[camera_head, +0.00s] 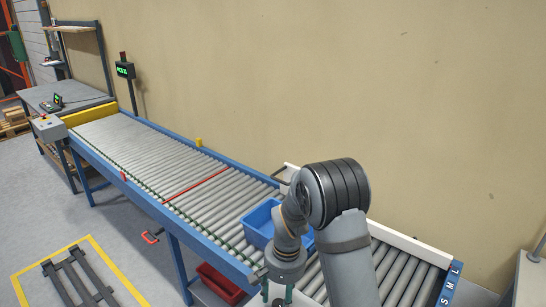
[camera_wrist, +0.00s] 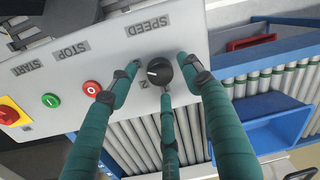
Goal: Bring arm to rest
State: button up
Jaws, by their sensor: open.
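My gripper (camera_wrist: 163,76) has green fingers, spread open around a black speed knob (camera_wrist: 159,71) on a grey control panel (camera_wrist: 200,35). I cannot tell whether any fingertip touches the knob. The panel also has a green start button (camera_wrist: 50,100), a red stop button (camera_wrist: 92,88) and a red knob on yellow (camera_wrist: 9,114). In the head view my arm bends down at the front, and my gripper (camera_head: 277,294) is cut off by the bottom edge. The panel under it is out of that view.
A roller conveyor (camera_head: 135,142) with blue side rails runs to the back left. A blue tote (camera_head: 260,222) stands on it, partly behind my arm; it also shows in the wrist view (camera_wrist: 262,140). A red bin (camera_head: 220,283) sits below.

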jog(key=shift+f+n+p, duration=0.3)
jog(key=shift+f+p, duration=0.1)
jog(key=shift+p, duration=0.15)
jog(key=n+p, duration=0.4)
jog(key=n, duration=0.1)
jog(key=shift+r, duration=0.15)
jog(key=n+p, duration=0.5)
jog(key=shift+a+n+g, duration=0.1)
jog(key=shift+n+g, duration=0.3)
jog(key=shift+w+r+b, duration=0.3)
jog(key=shift+r+b, duration=0.05)
jog(key=shift+b, duration=0.2)
notch_tip(320, 180, up, 9)
jog(key=b, duration=0.1)
jog(key=shift+d, duration=0.25)
jog(key=shift+w, duration=0.1)
